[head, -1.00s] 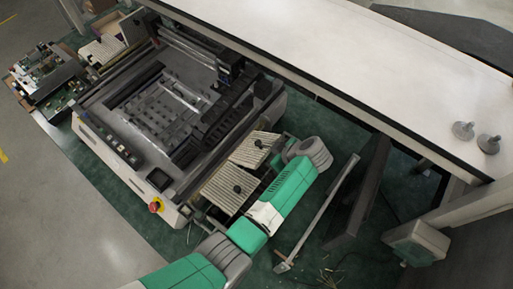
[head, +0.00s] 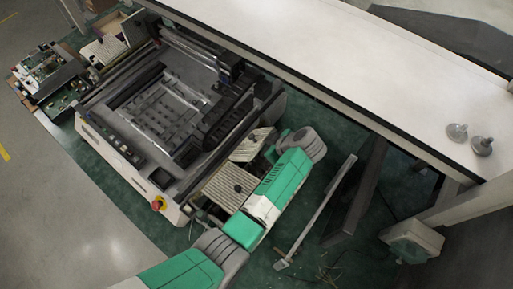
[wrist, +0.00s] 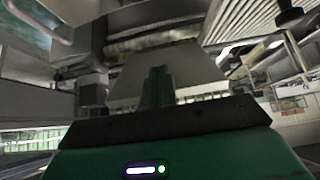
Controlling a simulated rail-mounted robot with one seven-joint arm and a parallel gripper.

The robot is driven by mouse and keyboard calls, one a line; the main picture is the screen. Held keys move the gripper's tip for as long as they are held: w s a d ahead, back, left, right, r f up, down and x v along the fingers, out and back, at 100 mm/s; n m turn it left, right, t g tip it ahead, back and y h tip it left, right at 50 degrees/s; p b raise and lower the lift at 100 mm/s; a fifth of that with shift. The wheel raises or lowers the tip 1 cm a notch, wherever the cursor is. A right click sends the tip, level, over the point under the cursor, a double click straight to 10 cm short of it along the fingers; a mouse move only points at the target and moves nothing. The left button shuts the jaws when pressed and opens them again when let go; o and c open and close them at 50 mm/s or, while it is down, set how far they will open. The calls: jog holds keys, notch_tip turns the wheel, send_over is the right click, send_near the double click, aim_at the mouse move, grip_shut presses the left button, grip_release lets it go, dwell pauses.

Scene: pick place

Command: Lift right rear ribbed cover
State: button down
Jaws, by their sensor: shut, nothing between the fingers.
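In the head view, a pale ribbed cover (head: 244,152) with a dark knob lies beside the right side of the grey machine, partly hidden by my arm. A second, larger ribbed cover (head: 221,190) with a dark knob is nearer the front, its right edge also behind my arm. In the wrist view, my gripper (wrist: 158,72) has its green fingers together with nothing between them. A ribbed panel (wrist: 255,20) with a black knob (wrist: 290,17) is above and right of the fingers, apart from them. Which cover it is I cannot tell.
The grey machine (head: 110,147) stands left of the covers, with a red emergency button (head: 158,203) at its corner. A long white table (head: 340,55) runs behind. A dark upright panel (head: 356,190) and a thin bar (head: 318,212) stand right of my arm.

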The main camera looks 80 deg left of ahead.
aim_at(254, 139)
jog(key=shift+r, duration=0.1)
jog(key=shift+s+a+r+p, duration=0.85)
jog(key=shift+s+a+r, duration=0.2)
jog(key=shift+r, duration=0.2)
jog(key=shift+a, duration=0.1)
jog(key=shift+s+a+r+p, duration=0.35)
jog(key=shift+s+a+r, duration=0.6)
jog(key=shift+s+a, duration=0.25)
